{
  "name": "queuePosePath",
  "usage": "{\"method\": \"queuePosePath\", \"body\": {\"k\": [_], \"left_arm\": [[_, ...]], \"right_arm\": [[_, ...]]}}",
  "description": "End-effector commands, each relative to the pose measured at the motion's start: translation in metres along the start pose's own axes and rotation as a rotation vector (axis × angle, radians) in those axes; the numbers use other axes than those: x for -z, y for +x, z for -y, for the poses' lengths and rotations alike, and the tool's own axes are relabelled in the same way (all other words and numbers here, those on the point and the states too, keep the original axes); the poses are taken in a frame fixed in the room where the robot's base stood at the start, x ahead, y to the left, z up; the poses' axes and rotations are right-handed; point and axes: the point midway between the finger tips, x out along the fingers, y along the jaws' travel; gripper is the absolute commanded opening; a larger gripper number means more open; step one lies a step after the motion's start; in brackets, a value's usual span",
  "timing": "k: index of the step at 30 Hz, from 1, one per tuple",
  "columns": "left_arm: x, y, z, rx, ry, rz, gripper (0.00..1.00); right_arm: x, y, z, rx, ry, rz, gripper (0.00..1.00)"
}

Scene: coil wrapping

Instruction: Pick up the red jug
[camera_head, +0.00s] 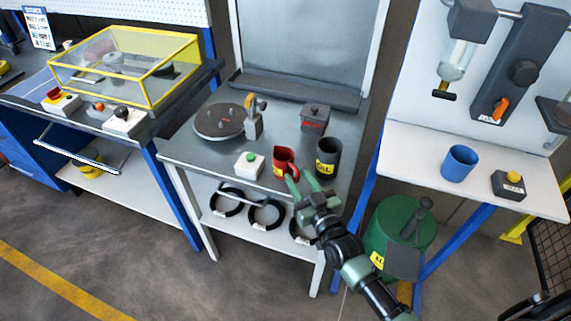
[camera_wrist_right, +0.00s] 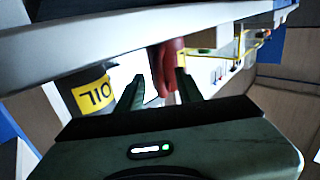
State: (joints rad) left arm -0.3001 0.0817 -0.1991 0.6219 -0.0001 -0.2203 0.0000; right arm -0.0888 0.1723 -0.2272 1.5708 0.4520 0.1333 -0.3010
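The red jug (camera_head: 284,160) stands upright near the front edge of the middle grey table, between a green-button box and a dark OIL container. My right gripper (camera_head: 300,177) is at that front edge, just in front of the jug and slightly to its right. In the right wrist view the red jug (camera_wrist_right: 172,66) shows beyond the fingertips, partly hidden by one finger. The right gripper (camera_wrist_right: 160,78) is open there, with a bright gap between its fingers. Whether a finger touches the jug is not clear. My left gripper is not in view.
The dark OIL container (camera_head: 328,157) stands close right of the jug; it also shows in the wrist view (camera_wrist_right: 88,94). The green-button box (camera_head: 249,165) is close left. A round turntable (camera_head: 219,121) lies behind. A pale beam (camera_wrist_right: 120,38) crosses the wrist view.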

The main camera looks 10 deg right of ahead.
Motion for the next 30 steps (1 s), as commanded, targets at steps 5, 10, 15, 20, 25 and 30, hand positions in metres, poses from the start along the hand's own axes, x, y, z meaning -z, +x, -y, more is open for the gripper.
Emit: {"method": "queuePosePath", "body": {"k": [5,10,15,20,25,30], "left_arm": [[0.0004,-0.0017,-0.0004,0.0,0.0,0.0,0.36],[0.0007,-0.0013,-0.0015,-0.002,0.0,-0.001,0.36],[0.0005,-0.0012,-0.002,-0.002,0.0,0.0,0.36],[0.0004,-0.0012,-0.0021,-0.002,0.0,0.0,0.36],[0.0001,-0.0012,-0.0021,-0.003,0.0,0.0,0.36],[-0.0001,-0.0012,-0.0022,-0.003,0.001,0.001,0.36]], "right_arm": [[-0.0008,0.0121,0.0005,0.001,0.0,0.001,0.36],[-0.0014,0.0119,0.0005,0.001,0.0,0.002,0.36],[-0.0013,0.0117,0.0004,0.001,0.0,0.002,0.0],[-0.0015,0.0116,0.0003,0.001,0.0,0.002,0.0],[-0.0017,0.0115,0.0002,0.001,-0.001,0.003,0.0],[-0.0018,0.0115,0.0002,0.001,-0.001,0.003,0.0]]}}
